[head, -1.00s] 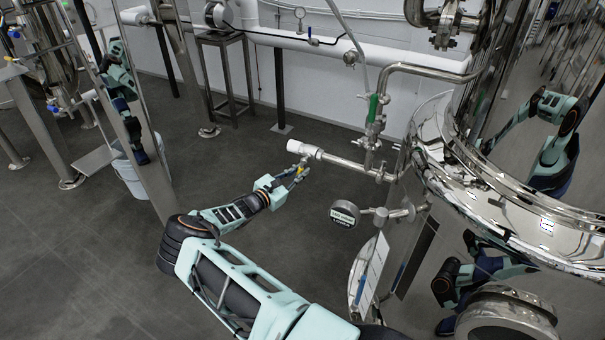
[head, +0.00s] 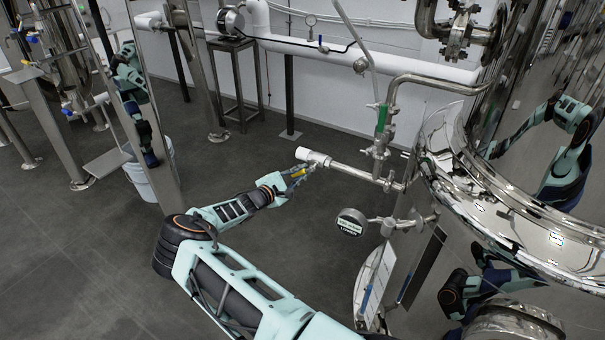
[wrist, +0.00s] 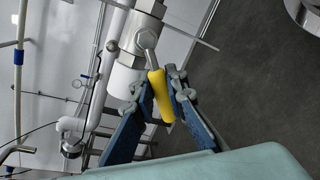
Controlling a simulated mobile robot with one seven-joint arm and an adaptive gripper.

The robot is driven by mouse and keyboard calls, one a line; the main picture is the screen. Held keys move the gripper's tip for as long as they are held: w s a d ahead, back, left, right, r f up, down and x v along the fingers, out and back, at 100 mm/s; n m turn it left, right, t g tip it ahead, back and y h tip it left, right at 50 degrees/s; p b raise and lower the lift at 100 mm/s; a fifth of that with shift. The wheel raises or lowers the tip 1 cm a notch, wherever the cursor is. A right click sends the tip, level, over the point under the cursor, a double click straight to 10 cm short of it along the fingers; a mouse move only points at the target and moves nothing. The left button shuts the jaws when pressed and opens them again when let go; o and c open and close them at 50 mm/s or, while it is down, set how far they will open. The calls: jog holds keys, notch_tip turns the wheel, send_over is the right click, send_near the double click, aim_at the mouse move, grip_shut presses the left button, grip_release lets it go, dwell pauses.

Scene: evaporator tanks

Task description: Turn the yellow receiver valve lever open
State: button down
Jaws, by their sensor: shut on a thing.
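The yellow receiver valve lever (wrist: 160,95) is in the middle of the wrist view, between the two blue fingers of my gripper (wrist: 167,97). The fingers are shut on its yellow sleeve. Its bare metal end (wrist: 147,48) runs up to the valve body (wrist: 136,75) beside a white fitting. In the head view my gripper (head: 301,175) is at the pipe's free left end, just below the white fitting (head: 312,156). A bit of the yellow lever (head: 298,173) shows there, small and partly covered by the fingers.
A horizontal steel pipe (head: 350,171) joins the fitting to the shiny tank (head: 470,180). A round gauge (head: 351,222) sits below it. A green-handled valve (head: 382,118) stands above. Open dark floor lies to the left, with a white bucket (head: 148,180) farther off.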

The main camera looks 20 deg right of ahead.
jog(key=shift+r, duration=0.1)
dwell(0.3)
jog(key=c, duration=1.9)
grip_release()
jog(key=shift+c, duration=0.2)
